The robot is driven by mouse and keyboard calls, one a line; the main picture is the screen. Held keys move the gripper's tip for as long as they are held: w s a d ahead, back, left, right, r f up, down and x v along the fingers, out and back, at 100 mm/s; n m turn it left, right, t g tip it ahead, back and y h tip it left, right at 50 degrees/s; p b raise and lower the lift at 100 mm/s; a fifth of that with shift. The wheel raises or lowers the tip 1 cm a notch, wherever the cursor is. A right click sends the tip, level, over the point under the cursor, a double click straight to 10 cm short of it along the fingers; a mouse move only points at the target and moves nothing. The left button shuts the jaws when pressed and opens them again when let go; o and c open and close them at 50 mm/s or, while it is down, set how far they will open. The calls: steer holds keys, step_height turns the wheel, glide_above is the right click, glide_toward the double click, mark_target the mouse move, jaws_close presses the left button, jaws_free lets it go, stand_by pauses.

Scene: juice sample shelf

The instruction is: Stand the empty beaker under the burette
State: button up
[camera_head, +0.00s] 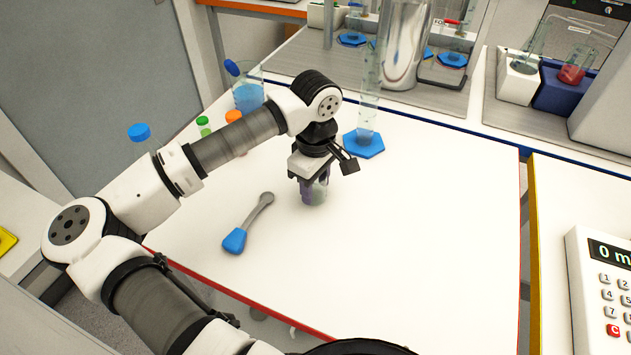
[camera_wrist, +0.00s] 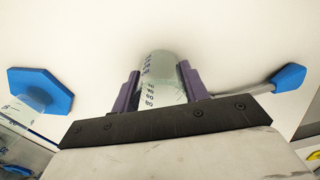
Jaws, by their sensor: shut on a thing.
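My gripper (camera_head: 313,182) is shut on a clear beaker (camera_head: 318,192) over the middle of the white table. In the wrist view, the purple fingers (camera_wrist: 158,92) press both sides of the beaker (camera_wrist: 161,80). Its wall carries volume marks, and no liquid shows in it. The beaker looks upright and close to the tabletop; I cannot tell whether it touches. A part with a red tap (camera_head: 452,22) at the back right may belong to the burette, but it is too small and partly cut off to be sure.
A tall cylinder on a blue hexagonal base (camera_head: 364,145) stands just behind my gripper. A blue-handled spoon-like tool (camera_head: 236,240) lies front left. A beaker of blue liquid (camera_head: 248,95) and capped bottles stand back left. The table's right side is clear.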

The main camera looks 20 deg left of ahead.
steer(key=shift+f+b, duration=0.2)
steer(key=shift+b, duration=0.1)
steer(key=o, duration=1)
steer(key=shift+r, duration=0.1)
steer(key=shift+r, duration=0.1)
